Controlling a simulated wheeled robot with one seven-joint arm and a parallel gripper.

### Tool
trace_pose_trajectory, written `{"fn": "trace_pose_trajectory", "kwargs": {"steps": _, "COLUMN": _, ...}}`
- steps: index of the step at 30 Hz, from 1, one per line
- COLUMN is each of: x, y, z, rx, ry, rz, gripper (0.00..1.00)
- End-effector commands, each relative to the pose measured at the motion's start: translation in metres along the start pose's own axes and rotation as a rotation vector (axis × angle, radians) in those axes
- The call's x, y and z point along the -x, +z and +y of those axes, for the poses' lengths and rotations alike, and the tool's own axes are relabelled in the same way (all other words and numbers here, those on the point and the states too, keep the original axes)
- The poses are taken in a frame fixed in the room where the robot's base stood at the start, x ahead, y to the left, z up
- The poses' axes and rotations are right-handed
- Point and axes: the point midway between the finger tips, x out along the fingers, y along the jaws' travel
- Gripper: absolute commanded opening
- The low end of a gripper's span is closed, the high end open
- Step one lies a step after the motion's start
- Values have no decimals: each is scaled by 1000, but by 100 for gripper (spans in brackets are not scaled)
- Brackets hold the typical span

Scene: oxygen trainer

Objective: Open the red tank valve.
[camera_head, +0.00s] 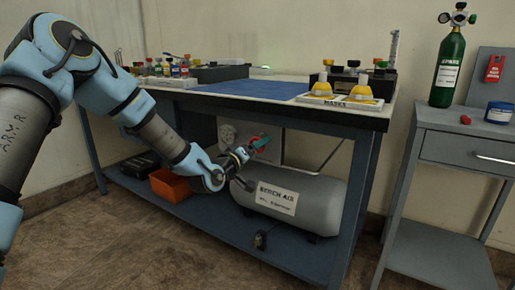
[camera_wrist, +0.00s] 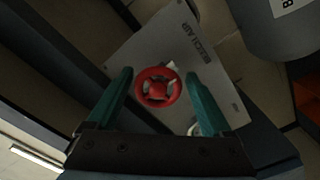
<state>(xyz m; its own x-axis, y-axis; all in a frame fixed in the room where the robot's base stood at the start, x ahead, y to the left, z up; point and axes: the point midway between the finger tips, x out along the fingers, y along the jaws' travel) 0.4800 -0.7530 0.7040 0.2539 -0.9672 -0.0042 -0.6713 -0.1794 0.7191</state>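The red tank valve is a small round handwheel (camera_wrist: 158,88), seen face-on in the wrist view in front of a pale plate (camera_wrist: 205,60) lettered "BENCH AIR". In the head view my gripper (camera_head: 260,143) is under the workbench, behind and above the left end of the grey tank (camera_head: 310,200). There, a little red shows by the teal fingers, and the wheel is mostly hidden. In the wrist view my gripper (camera_wrist: 159,74) is open, with one teal finger on each side of the wheel and visible gaps. I cannot tell the depth between fingertips and wheel.
The workbench top (camera_head: 250,88) is above my forearm. An orange bin (camera_head: 170,185) and a dark case (camera_head: 140,164) sit on the lower shelf, left of my wrist. A green spare cylinder (camera_head: 449,68) stands on the side cabinet (camera_head: 465,148). The floor in front is clear.

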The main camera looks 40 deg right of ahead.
Motion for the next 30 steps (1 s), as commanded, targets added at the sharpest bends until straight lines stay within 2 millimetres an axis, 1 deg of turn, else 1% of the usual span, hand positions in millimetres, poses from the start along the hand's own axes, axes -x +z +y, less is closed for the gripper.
{"fn": "trace_pose_trajectory", "kwargs": {"steps": 1, "x": 0, "y": 0, "z": 0, "rx": -1, "ry": 1, "rz": 1, "gripper": 91}}
{"fn": "trace_pose_trajectory", "kwargs": {"steps": 3, "x": 0, "y": -1, "z": 1, "rx": -1, "ry": 1, "rz": 1, "gripper": 98}}
{"fn": "trace_pose_trajectory", "kwargs": {"steps": 10, "x": 0, "y": -1, "z": 1, "rx": -2, "ry": 2, "rz": 2, "gripper": 98}}
{"fn": "trace_pose_trajectory", "kwargs": {"steps": 14, "x": 8, "y": -2, "z": 2, "rx": -3, "ry": 2, "rz": 2, "gripper": 98}}
{"fn": "trace_pose_trajectory", "kwargs": {"steps": 17, "x": 24, "y": -2, "z": 1, "rx": -2, "ry": 1, "rz": 2, "gripper": 98}}
{"fn": "trace_pose_trajectory", "kwargs": {"steps": 24, "x": 72, "y": -2, "z": 1, "rx": -2, "ry": 0, "rz": 2, "gripper": 98}}
{"fn": "trace_pose_trajectory", "kwargs": {"steps": 27, "x": 88, "y": -1, "z": 1, "rx": -1, "ry": 0, "rz": 1, "gripper": 98}}
{"fn": "trace_pose_trajectory", "kwargs": {"steps": 30, "x": 100, "y": -1, "z": 0, "rx": -1, "ry": 1, "rz": 1, "gripper": 98}}
